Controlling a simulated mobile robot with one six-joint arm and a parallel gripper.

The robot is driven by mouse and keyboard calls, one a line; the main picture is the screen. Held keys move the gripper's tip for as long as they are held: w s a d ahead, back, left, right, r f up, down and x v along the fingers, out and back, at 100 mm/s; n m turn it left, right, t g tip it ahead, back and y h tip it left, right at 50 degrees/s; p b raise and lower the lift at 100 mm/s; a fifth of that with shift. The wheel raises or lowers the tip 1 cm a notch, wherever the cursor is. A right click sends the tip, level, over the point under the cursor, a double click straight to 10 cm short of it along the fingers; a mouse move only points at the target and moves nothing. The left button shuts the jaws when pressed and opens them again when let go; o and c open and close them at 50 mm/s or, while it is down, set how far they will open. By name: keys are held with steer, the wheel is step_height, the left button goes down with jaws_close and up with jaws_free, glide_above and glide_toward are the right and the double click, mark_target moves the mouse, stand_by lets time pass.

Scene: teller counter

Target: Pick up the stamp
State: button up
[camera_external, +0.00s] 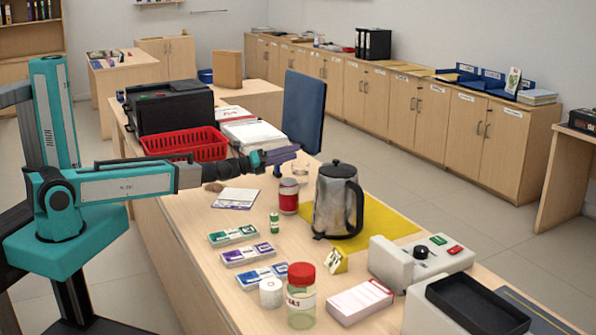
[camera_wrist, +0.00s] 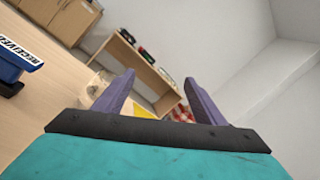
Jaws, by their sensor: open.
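A blue stamp (camera_wrist: 10,66) with a white "RECEIVED" label stands at the left edge of the wrist view, partly cut off by the frame. It is to the left of my gripper (camera_wrist: 159,84) and apart from it. The gripper's two purple fingers are spread with nothing between them. In the outside view my gripper (camera_external: 294,153) is held out over the counter, behind the kettle. I cannot clearly make out the stamp there.
A steel kettle (camera_external: 333,205) stands on a yellow mat (camera_external: 392,224). A red-labelled can (camera_external: 288,197) is near the gripper. A red basket (camera_external: 185,146) and paper stacks (camera_external: 255,135) lie behind the arm. Small boxes and a red-lidded jar (camera_external: 301,300) stand in front.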

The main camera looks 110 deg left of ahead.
mark_target(277, 169)
steer(key=s+a+f+m+g, duration=0.1)
steer(key=s+a+f+m, duration=0.1)
steer(key=s, duration=0.3)
steer(key=s+a+f+m+g+y, duration=0.1)
steer(key=s+a+f, duration=0.1)
steer(key=s+f, duration=0.2)
steer(key=s+a+f+m+g+y, duration=0.1)
steer(key=s+f+m, duration=0.1)
steer(key=s, duration=0.5)
steer(key=shift+s+a+f+m+g+b, duration=0.3)
steer(key=shift+a+f+g+b, duration=0.1)
steer(key=shift+f, duration=0.15)
steer(key=shift+w, duration=0.1)
steer(key=shift+p+x, duration=0.7)
steer(key=shift+x, duration=3.6)
steer(key=shift+p+x, duration=0.6)
steer(key=shift+x, duration=1.95)
steer(key=shift+w+d+r, duration=0.1)
steer(key=shift+w+d, duration=0.05)
